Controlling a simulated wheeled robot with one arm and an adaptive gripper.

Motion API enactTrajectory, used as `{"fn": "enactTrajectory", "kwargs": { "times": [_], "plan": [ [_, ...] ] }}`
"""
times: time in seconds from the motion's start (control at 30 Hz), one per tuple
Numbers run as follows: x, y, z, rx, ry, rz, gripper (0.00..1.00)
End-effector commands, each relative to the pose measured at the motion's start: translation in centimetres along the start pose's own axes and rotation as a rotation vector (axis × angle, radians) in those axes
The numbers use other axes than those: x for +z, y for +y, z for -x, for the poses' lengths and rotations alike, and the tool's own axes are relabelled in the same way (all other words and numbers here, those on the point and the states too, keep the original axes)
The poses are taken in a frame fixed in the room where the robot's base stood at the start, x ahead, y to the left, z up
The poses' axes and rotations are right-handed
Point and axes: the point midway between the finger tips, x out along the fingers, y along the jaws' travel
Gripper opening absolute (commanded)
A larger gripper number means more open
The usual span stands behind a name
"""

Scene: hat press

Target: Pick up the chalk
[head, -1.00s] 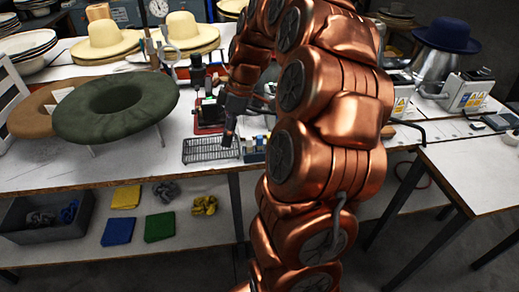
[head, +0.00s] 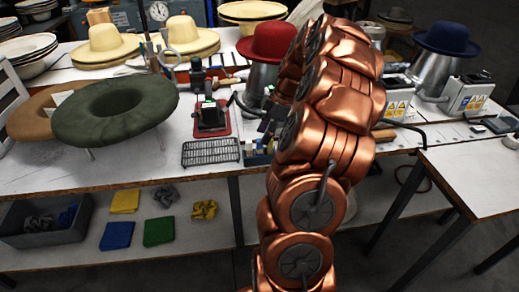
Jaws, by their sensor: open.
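I cannot make out the chalk for certain. A small holder (head: 257,158) with white, yellow and blue bits stands on the bench just right of a wire rack (head: 211,152); the bits are too small to tell apart. My gripper (head: 267,126) shows only as a dark end beside my copper arm, above and behind that holder. It is open, and I see nothing held in it. My arm hides the bench to the right of the holder.
A red-based device (head: 212,128) stands behind the rack. A red hat (head: 268,42) on a metal form is behind my arm. A green felt brim (head: 115,105) is at left. Folded cloths (head: 158,229) lie on the lower shelf. The right table (head: 480,180) has free room.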

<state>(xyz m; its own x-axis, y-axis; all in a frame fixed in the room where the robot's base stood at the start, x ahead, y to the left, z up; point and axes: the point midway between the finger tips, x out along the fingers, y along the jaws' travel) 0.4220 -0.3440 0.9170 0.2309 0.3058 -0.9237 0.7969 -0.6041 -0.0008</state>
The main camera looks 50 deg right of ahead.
Motion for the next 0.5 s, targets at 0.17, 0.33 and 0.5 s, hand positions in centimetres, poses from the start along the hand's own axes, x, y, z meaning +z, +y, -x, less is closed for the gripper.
{"fn": "enactTrajectory", "kwargs": {
  "times": [0.17,0.33,0.5],
  "plan": [
    [0.0,-0.3,-1.0,0.001,0.0,-0.002,0.5],
    [0.0,-0.8,-2.7,-0.001,-0.002,-0.002,0.5],
    [0.0,-0.7,-4.7,-0.001,0.0,-0.002,0.5]
  ]
}}
